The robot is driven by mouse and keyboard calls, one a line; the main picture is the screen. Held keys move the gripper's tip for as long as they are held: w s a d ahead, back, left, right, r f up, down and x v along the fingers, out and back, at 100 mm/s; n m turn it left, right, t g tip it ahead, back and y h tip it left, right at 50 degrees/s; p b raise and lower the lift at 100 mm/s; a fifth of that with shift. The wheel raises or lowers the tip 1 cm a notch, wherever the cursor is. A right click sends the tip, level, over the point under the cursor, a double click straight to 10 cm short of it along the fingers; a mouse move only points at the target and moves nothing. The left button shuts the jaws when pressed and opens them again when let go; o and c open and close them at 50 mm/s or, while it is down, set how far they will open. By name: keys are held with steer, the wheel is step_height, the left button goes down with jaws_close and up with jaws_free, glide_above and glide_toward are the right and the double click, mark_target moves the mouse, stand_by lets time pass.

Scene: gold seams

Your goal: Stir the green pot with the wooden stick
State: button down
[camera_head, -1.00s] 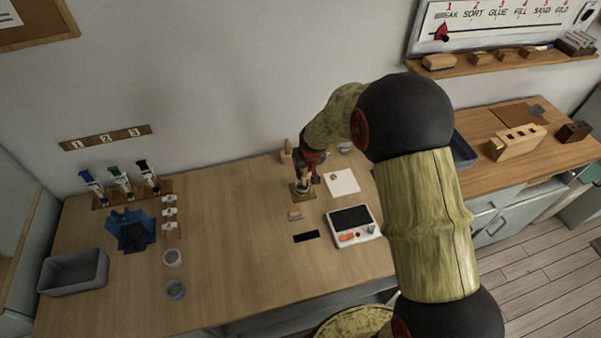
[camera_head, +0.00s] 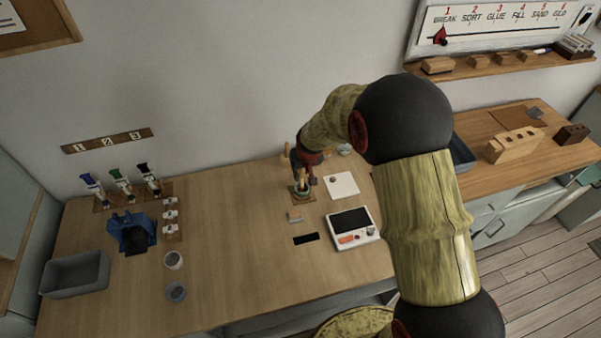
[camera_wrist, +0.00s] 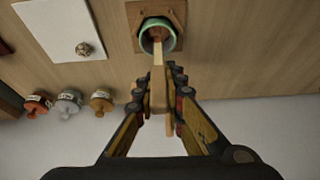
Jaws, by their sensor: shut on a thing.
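The green pot (camera_wrist: 147,29) stands on a small brown wooden base (camera_wrist: 174,12) at the top of the wrist view; in the head view the pot (camera_head: 302,193) shows small below my gripper. My gripper (camera_wrist: 161,95) is shut on the wooden stick (camera_wrist: 158,77). The stick points from the jaws toward the pot, and its far end lies within the pot's opening. How deep it reaches, and whether it touches the wall, I cannot tell. In the head view my gripper (camera_head: 304,178) is above the pot and hides part of it and the stick.
A white square sheet (camera_head: 342,185) with a small round thing on it lies right of the pot. A white device with a dark screen (camera_head: 352,222) is in front. Several small jars (camera_wrist: 70,101) stand near the wall.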

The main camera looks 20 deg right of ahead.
steer(key=shift+r+p, duration=0.85)
steer(key=shift+r, duration=0.75)
steer(key=shift+r+p, duration=1.45)
steer(key=shift+r, duration=1.05)
